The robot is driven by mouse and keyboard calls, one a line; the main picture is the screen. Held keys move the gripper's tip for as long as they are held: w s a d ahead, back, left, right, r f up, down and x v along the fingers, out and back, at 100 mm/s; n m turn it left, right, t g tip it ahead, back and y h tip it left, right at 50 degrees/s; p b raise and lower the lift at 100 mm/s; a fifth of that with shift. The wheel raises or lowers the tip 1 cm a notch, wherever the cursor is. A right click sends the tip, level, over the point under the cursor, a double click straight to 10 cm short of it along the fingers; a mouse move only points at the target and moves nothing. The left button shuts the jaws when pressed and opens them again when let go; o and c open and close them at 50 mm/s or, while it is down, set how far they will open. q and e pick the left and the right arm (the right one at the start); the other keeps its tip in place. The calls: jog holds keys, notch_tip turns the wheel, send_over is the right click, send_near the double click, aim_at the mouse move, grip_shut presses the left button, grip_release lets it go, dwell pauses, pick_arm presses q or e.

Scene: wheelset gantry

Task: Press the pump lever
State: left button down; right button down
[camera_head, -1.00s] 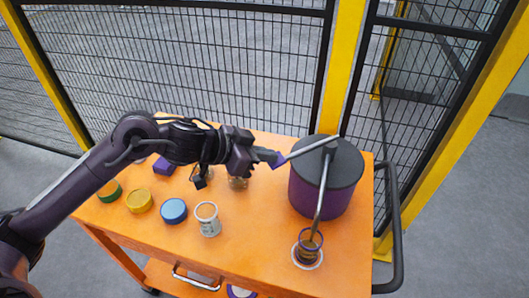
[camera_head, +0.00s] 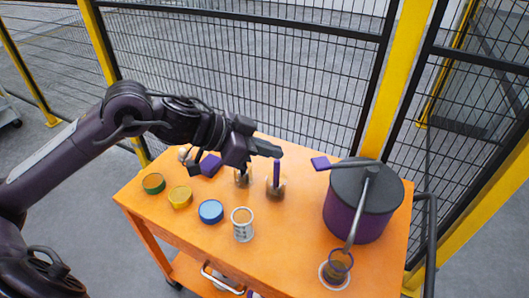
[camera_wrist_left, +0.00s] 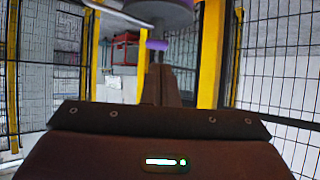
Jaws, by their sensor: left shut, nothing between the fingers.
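The pump is a purple drum (camera_head: 352,222) with a dark grey lid at the right of the orange cart. Its lever (camera_head: 345,163) is a grey bar reaching left from the lid, with a purple flat end (camera_head: 320,163). This end also shows in the left wrist view (camera_wrist_left: 157,45), beyond my fingertips. A bent spout runs from the lid down to a small cup (camera_head: 339,264). My left gripper (camera_head: 277,152) is shut and empty, left of the lever end with a visible gap. Its shut fingers show in the left wrist view (camera_wrist_left: 160,84). My right gripper is not in view.
A mesh fence with yellow posts (camera_head: 398,80) rises behind.

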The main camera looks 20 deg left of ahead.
pick_arm(q)
jog(key=shift+s+a+r, duration=0.3)
jog(key=shift+s+r, duration=0.15)
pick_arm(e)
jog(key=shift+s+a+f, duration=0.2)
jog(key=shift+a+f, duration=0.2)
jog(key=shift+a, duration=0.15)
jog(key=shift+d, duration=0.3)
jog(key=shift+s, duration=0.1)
